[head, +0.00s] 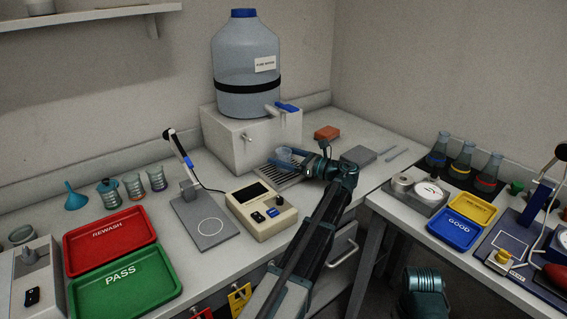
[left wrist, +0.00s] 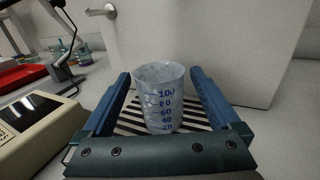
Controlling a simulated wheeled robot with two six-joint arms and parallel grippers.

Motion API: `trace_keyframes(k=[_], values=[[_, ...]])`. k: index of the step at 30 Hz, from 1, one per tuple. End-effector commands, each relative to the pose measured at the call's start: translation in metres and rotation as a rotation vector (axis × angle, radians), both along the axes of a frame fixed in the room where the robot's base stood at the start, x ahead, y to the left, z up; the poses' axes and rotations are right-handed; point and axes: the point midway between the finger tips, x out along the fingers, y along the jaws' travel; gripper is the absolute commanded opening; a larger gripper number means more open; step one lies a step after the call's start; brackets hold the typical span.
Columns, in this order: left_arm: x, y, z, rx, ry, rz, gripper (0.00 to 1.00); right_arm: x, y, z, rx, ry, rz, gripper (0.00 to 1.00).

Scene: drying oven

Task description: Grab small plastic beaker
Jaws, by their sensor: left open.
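The small plastic beaker (left wrist: 162,97) is clear with blue volume marks and stands upright on a striped drain grate (left wrist: 130,122). In the head view the beaker (head: 284,154) is below the water jug's tap. My left gripper (left wrist: 162,85) is open, with one blue finger on each side of the beaker. Gaps seem to show between the fingers and the beaker's wall. In the head view the left gripper (head: 290,160) reaches over the grate from the right and partly hides it. My right gripper's jaws do not show.
The water jug (head: 247,70) stands on a white block (head: 230,140) behind the beaker. A beige meter (head: 261,210) is left of my left arm. A red tray (head: 110,240) and green tray (head: 125,277) lie further left.

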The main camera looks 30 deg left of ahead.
Motion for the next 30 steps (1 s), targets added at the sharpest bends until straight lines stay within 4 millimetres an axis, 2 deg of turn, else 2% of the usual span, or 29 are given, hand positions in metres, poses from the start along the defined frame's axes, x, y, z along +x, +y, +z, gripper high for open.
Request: trace_keyframes(k=[4, 20, 30], values=[[0.0002, -0.0005, 0.0, 0.0, 0.0, -0.001, 0.96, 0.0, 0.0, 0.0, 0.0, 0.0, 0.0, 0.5], [0.0002, -0.001, 0.0, 0.0, 0.0, -0.001, 0.02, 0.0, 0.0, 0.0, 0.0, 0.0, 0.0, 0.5], [0.0, -0.0015, 0.0018, 0.0, 0.0, -0.001, 0.0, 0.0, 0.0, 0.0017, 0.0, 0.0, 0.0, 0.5]])
